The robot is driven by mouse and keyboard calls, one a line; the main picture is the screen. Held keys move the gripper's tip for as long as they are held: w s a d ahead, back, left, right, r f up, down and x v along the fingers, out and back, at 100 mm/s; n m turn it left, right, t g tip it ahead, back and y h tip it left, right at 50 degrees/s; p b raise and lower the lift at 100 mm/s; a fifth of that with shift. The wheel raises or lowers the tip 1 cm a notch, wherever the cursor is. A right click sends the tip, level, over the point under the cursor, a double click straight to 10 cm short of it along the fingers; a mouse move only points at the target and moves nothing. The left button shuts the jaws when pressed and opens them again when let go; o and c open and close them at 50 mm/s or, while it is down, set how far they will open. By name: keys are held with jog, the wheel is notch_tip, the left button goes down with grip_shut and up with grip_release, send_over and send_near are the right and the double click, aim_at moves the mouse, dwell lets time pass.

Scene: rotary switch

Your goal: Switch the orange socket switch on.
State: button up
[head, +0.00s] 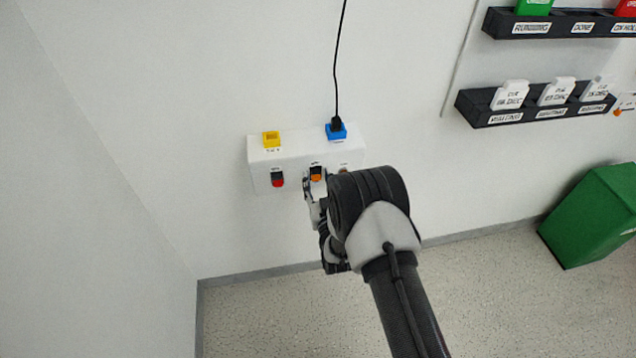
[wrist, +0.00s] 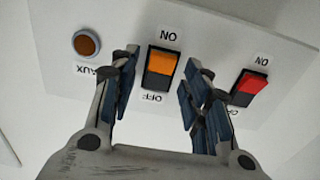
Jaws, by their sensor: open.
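The orange socket switch (head: 316,174) is on the front of a white wall box (head: 292,145), between a red switch and my arm. In the wrist view, which shows the labels upside down, the orange rocker (wrist: 163,64) sits in a dark frame between an ON label (wrist: 172,36) and an OFF label (wrist: 152,97). Which side is pressed in is hard to tell. My gripper (wrist: 163,66) is open and empty, with one finger on each side of the orange switch. Whether a finger touches it cannot be told. In the head view my gripper (head: 316,188) is partly hidden by my arm.
A red switch (wrist: 250,86) and a round brown AUX button (wrist: 87,43) flank the orange switch. A yellow socket (head: 271,138) and a blue socket (head: 338,135) with a black plug sit on the box top. Black shelves and a green bin (head: 590,215) stand right.

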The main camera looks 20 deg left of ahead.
jog(key=shift+c, duration=0.3)
grip_shut()
jog(key=shift+f+t+b, duration=0.3)
jog(key=shift+t+b, duration=0.1)
jog(key=shift+b, duration=1.2)
jog(key=shift+r, duration=0.15)
jog(key=shift+o, duration=0.3)
grip_release()
